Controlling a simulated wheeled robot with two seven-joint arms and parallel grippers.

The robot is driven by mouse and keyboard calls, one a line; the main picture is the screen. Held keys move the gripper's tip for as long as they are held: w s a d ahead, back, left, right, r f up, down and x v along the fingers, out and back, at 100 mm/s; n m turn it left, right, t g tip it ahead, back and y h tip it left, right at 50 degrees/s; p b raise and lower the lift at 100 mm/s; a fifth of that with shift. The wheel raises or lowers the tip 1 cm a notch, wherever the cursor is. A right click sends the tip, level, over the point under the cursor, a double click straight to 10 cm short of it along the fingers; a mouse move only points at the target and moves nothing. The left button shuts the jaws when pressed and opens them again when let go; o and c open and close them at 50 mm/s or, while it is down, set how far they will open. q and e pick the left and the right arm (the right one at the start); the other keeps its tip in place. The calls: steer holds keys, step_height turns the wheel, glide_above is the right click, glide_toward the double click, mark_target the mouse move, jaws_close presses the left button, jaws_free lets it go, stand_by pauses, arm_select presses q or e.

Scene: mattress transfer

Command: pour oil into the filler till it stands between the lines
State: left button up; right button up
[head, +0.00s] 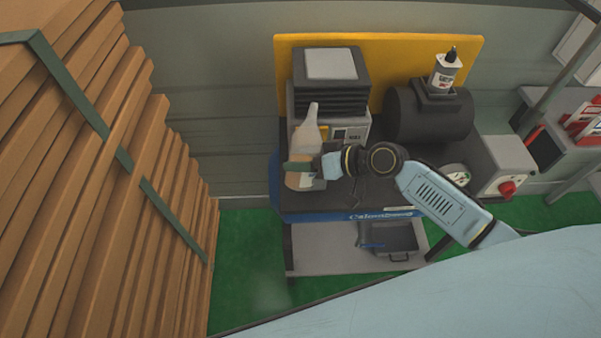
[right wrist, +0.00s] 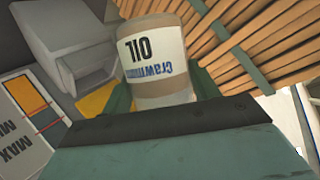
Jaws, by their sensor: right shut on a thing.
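The oil bottle (head: 307,132) is pale with a tapering spout and looks roughly upright in the head view, at the left end of the bench. My right gripper (head: 303,166) is shut around its lower body. In the right wrist view the bottle (right wrist: 155,50) shows an OIL label between the green fingers. A black drum (head: 430,115) carries a small white container with a black cap (head: 445,72). I cannot tell which part is the filler. My left gripper is not in view.
A dark finned unit (head: 330,75) stands behind the bottle, before a yellow back panel (head: 395,60). A white box with a red knob (head: 503,168) is at the bench's right end. Stacked wooden slats (head: 80,180) rise at left. A grey tray (head: 392,240) sits below.

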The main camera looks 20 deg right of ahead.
mark_target(321, 139)
steer(key=shift+w+d+r+n+t+h+p, duration=0.2)
steer(key=shift+w+d+r+n+t, duration=0.2)
steer(key=shift+w+r, duration=0.35)
steer(key=shift+w+d+r+n+t+h+p, duration=0.15)
steer(key=shift+w+d+r+n+t, duration=0.3)
steer(key=shift+r, duration=0.45)
steer(key=shift+w+d+r+n+t+h+p, duration=0.1)
steer(key=shift+w+d+r+n+t+h, duration=0.15)
steer(key=shift+w+d+r+n, duration=0.45)
steer(key=shift+s+a+r+m, duration=0.15)
steer(key=shift+m, duration=0.1)
